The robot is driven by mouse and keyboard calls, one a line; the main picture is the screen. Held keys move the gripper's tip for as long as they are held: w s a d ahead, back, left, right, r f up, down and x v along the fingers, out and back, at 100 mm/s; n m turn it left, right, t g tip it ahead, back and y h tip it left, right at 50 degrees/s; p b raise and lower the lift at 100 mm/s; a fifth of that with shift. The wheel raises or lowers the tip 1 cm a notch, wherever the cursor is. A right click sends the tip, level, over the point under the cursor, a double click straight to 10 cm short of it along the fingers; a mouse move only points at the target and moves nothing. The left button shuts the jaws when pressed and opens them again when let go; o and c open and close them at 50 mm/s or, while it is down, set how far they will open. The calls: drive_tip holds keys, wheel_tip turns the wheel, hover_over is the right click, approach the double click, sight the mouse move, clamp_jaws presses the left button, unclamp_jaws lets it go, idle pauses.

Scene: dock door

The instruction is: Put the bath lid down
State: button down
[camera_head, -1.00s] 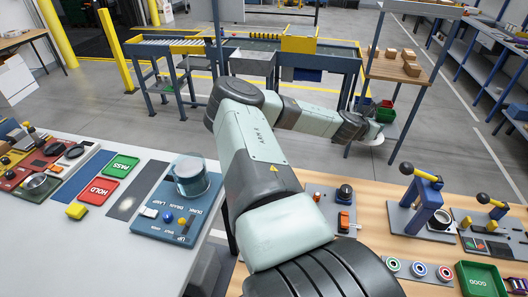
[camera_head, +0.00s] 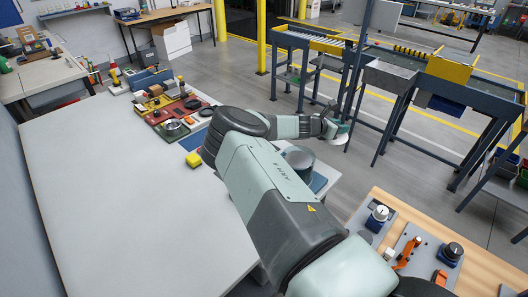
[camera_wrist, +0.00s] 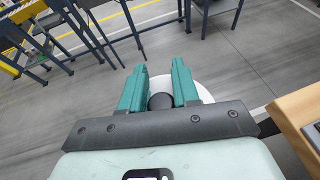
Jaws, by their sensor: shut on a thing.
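My gripper (camera_wrist: 158,92) is shut on the dark round knob (camera_wrist: 161,102) of the bath lid (camera_wrist: 204,92), a white disc below the fingers. In the head view, my gripper (camera_head: 337,127) is small at the end of the arm, and the lid (camera_head: 333,140) hangs under it, over the gap beyond the grey table. The bath (camera_head: 300,162), a clear blue-grey cylinder, stands on a blue panel, partly hidden behind my arm. In the wrist view only floor shows beneath the lid.
The grey table (camera_head: 120,200) has a wide bare top. A wooden bench (camera_head: 480,262) with switches is at right. A conveyor frame (camera_head: 400,75) stands behind.

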drive_tip(key=w+a+r+n+t+y, duration=0.1)
drive_tip(key=a, duration=1.1)
drive_tip(key=w+a+r+n+t+y, duration=0.1)
drive_tip(key=w+a, duration=0.1)
drive_tip(key=a, duration=1.1)
drive_tip(key=shift+n, duration=0.3)
drive_tip(key=f, duration=1)
drive_tip(key=shift+s+a+f, duration=0.2)
drive_tip(key=shift+a, duration=0.05)
drive_tip(key=c, duration=0.8)
unclamp_jaws()
drive_tip(key=shift+f, duration=0.1)
